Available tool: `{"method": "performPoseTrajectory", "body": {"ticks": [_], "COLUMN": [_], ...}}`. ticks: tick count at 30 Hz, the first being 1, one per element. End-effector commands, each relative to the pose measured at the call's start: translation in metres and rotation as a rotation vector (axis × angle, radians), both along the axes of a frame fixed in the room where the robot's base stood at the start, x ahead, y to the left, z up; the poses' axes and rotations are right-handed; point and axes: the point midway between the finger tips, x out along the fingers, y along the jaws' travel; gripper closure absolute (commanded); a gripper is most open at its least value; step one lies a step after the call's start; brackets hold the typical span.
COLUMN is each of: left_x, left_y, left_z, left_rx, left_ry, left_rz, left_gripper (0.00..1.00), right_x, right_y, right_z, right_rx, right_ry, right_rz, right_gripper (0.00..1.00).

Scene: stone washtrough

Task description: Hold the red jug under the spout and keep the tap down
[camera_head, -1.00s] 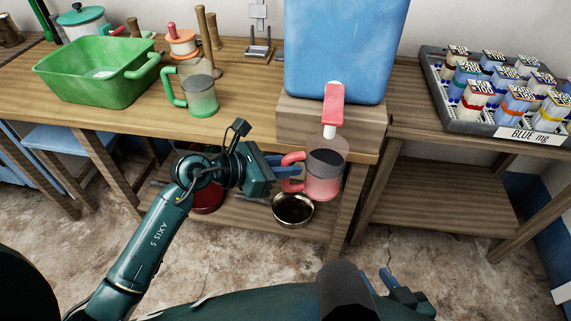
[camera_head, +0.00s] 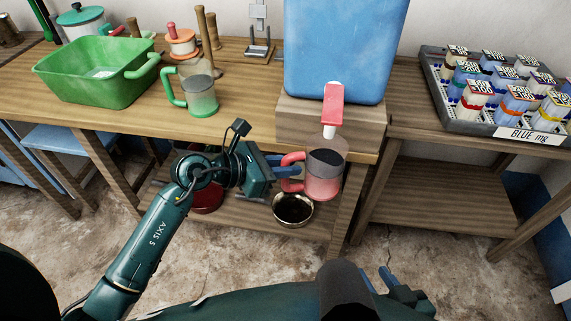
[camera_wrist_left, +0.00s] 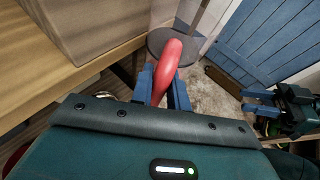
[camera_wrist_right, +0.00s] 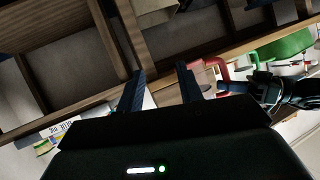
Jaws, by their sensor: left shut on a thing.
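The red jug (camera_head: 324,183) has a red handle, a clear upper wall and a dark round surface inside. It is held upright in the air in front of the shelf. My left gripper (camera_head: 290,172) is shut on its handle, which also shows between the blue fingers in the left wrist view (camera_wrist_left: 168,66). The pale spout (camera_head: 329,131) is just above the jug's mouth in the head view. The red tap lever (camera_head: 334,100) is on the blue tank (camera_head: 342,45), with nothing touching it. My right gripper (camera_head: 393,283) is open and empty, low and away from the tap.
A metal bowl (camera_head: 293,209) is on the lower shelf, below and left of the jug. A green basin (camera_head: 100,80) and a green-handled jug (camera_head: 199,95) stand on the bench at left. A labelled tray of bottles (camera_head: 545,133) is at right. Open floor lies in front.

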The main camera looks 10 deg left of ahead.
Motion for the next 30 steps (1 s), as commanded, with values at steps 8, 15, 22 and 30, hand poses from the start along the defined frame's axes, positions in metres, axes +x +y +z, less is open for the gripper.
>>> {"method": "performPoseTrajectory", "body": {"ticks": [8,15,22,30], "left_x": [0.0,0.0,0.0,0.0], "left_y": [0.0,0.0,0.0,0.0], "left_z": [0.001,0.001,0.001,0.001], "left_rx": [-0.001,-0.001,-0.001,-0.001], "left_ry": [-0.001,-0.001,-0.001,-0.001], "left_rz": [0.0,0.0,0.0,0.0], "left_gripper": [1.0,1.0,1.0,1.0], "right_x": [-0.001,-0.001,0.037,0.12], "right_y": [0.0,0.0,0.007,0.012], "right_z": [-0.001,-0.002,0.0,0.023], "right_rx": [0.0,0.001,0.03,0.06], "right_ry": [0.004,0.007,0.008,0.038], "right_rz": [0.0,0.003,0.067,0.221], "right_gripper": [0.64,0.72,0.91,1.0]}}
